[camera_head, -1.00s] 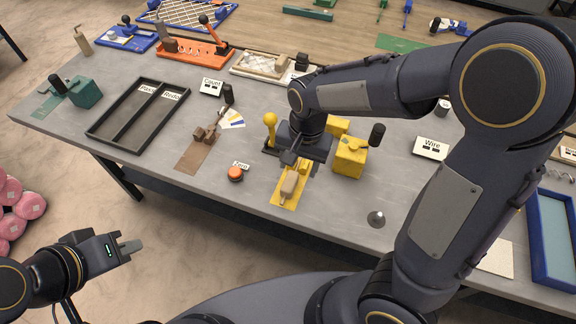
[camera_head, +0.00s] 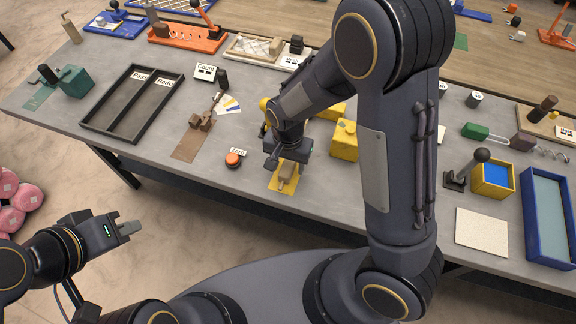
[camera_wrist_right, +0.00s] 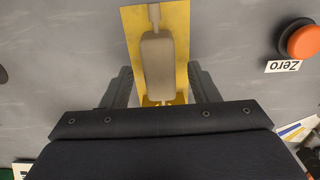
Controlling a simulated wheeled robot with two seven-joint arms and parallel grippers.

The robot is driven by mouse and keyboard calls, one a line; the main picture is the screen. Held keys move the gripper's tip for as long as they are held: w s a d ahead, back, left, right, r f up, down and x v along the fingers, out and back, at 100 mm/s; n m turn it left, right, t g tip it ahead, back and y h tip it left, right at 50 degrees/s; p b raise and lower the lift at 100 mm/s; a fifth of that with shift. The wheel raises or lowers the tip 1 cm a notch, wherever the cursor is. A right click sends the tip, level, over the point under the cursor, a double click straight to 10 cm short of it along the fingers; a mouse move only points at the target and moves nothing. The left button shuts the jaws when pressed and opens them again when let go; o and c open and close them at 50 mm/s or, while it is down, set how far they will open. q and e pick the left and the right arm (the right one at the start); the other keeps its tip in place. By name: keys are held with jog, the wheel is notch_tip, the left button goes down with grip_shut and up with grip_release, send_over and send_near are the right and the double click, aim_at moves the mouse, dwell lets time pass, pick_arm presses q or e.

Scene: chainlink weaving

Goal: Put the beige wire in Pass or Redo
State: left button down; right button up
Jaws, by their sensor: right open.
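A beige block-like piece (camera_head: 287,171) with a thin end lies on a yellow plate (camera_head: 277,186); I cannot tell whether it is the beige wire. It also shows in the right wrist view (camera_wrist_right: 157,68). My right gripper (camera_wrist_right: 160,74) is open, one finger on each side of this piece, with gaps showing. In the head view my right gripper (camera_head: 284,160) is low over the plate. A dark two-compartment tray (camera_head: 108,136) at the left has labels Pass (camera_head: 141,75) and Redo (camera_head: 165,82); both compartments look empty. My left gripper (camera_head: 128,229) is off the table's front left; its opening is unclear.
A red Zero button (camera_head: 233,159) sits left of the yellow plate. A brown fixture (camera_head: 195,135) stands between tray and plate. A yellow block (camera_head: 345,141) stands to the right. A green block (camera_head: 77,82) stands left of the tray.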

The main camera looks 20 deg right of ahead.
jog(key=c, duration=1.1)
jog(key=shift+r, duration=0.1)
jog(key=shift+c, duration=0.2)
